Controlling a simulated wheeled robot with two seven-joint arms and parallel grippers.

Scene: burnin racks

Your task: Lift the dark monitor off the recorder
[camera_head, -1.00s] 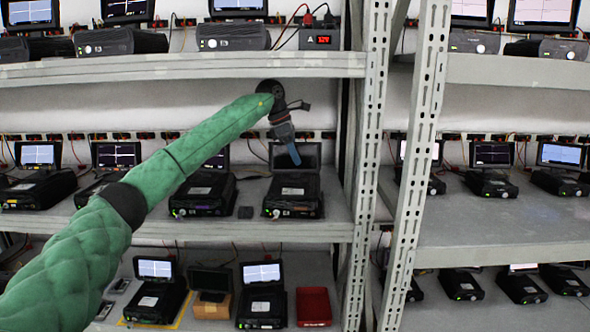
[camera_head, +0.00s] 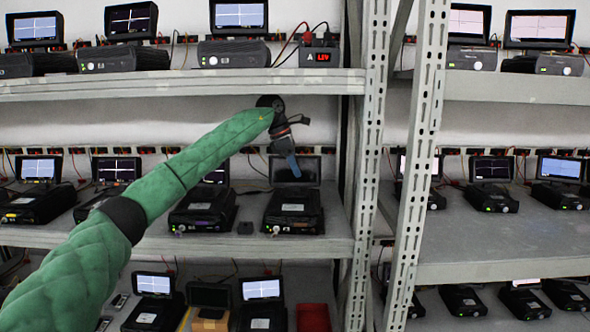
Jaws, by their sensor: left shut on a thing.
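The dark monitor (camera_head: 311,171) has a blank screen and stands at the back of a black recorder (camera_head: 293,223) on the middle shelf, next to the rack post. My left gripper (camera_head: 294,170) reaches in from the left, points down and is shut on the dark monitor, with its blue finger in front of the screen. The finger hides part of the screen. I cannot tell whether the monitor's lower edge touches the recorder. The recorder has a pale label on top. My right gripper is out of view.
The upper shelf edge (camera_head: 180,85) runs just above my left gripper. A perforated rack post (camera_head: 367,150) stands close to the right. A red bin (camera_head: 313,317) is on the shelf below.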

